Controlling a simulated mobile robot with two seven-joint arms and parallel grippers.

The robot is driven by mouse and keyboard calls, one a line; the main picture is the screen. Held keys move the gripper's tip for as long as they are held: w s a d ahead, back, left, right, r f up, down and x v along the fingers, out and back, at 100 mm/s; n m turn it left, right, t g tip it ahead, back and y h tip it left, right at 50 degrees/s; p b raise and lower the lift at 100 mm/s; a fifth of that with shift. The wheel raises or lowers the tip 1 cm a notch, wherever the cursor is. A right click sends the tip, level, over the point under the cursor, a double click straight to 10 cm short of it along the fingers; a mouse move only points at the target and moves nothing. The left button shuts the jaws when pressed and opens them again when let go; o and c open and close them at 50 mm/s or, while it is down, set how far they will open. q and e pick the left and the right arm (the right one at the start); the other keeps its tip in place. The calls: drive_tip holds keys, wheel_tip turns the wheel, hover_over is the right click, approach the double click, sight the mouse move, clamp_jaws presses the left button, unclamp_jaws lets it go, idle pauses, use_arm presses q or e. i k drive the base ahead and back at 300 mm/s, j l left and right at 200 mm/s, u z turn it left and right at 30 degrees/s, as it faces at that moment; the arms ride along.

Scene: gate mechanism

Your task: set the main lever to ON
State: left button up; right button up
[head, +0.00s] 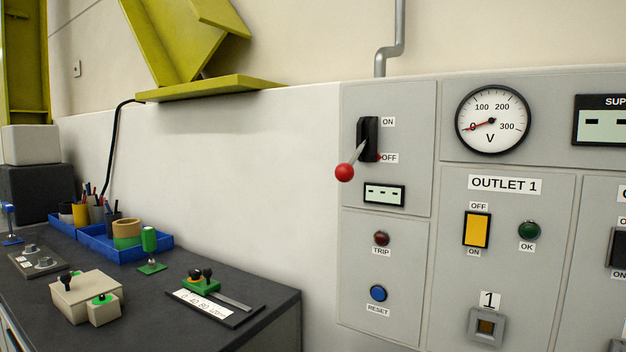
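The main lever (345,171) is a grey rod with a red ball at its end, coming out of a black slotted plate (370,134) on the grey panel. The rod points down and outward, toward the OFF label (389,158); the ON label (388,122) is above it. Neither of my grippers is in the head view, and nothing touches the lever.
The panel also carries a voltmeter (492,120) with its needle near 0, a yellow OUTLET 1 switch (477,230), and a blue RESET button (378,293). A dark workbench (262,287) with blue trays (160,243) and small devices stands at left. The space before the lever looks clear.

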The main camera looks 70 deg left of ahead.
sight(344, 173)
drive_tip(key=u, duration=1.4)
drive_tip(key=l+u, duration=0.2)
drive_tip(key=u, duration=0.25)
drive_tip(key=l+u, duration=0.25)
drive_tip(key=u, duration=0.15)
drive_tip(key=k+l+u, duration=0.1)
drive_tip(key=u, duration=0.35)
drive_tip(key=k+l, duration=0.15)
drive_tip(key=l, duration=0.2)
